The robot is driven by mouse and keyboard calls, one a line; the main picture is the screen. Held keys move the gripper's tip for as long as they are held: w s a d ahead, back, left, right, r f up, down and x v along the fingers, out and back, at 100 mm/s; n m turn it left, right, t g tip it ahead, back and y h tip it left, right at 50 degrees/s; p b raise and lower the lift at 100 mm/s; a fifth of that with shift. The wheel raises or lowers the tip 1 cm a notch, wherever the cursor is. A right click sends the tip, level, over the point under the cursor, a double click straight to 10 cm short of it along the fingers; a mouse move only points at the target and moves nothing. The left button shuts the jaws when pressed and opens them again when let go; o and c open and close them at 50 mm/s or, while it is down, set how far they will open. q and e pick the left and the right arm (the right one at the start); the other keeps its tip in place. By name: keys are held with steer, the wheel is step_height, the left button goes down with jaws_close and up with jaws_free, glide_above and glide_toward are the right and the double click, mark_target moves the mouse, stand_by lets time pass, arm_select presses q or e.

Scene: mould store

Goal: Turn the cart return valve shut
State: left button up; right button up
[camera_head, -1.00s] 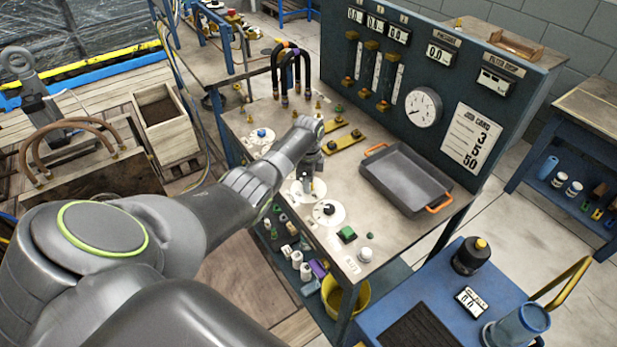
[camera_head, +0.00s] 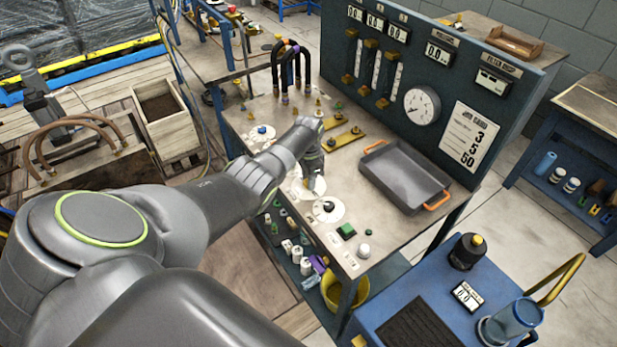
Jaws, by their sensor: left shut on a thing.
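My left gripper (camera_head: 314,184) points down onto the middle one of three white dial plates (camera_head: 294,189) on the bench. It is shut on the valve knob there, which the fingers and wrist mostly hide. A neighbouring dial with a black knob (camera_head: 328,207) lies just nearer to me, apart from the gripper. Another dial with a blue knob (camera_head: 262,131) lies farther back to the left. The labels are too small to tell which one is the cart return valve. My right gripper is not in view.
A grey tray with orange handles (camera_head: 405,177) stands right of the gripper. A green button (camera_head: 346,230) and a white knob (camera_head: 363,250) sit near the bench's front. A panel with a round gauge (camera_head: 421,105) rises behind. A blue cart (camera_head: 398,300) stands at lower right.

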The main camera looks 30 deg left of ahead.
arm_select(q)
steer(key=shift+r, duration=0.1)
stand_by(0.3)
steer(key=o, duration=1)
steer(key=shift+c, duration=0.2)
steer(key=shift+r, duration=0.4)
step_height(320, 180, up, 5)
steer(key=shift+f+p, duration=0.15)
steer(key=shift+p, duration=0.35)
step_height(320, 180, up, 12)
steer(key=b, duration=0.1)
steer(key=shift+b, duration=0.4)
steer(key=shift+f, duration=0.1)
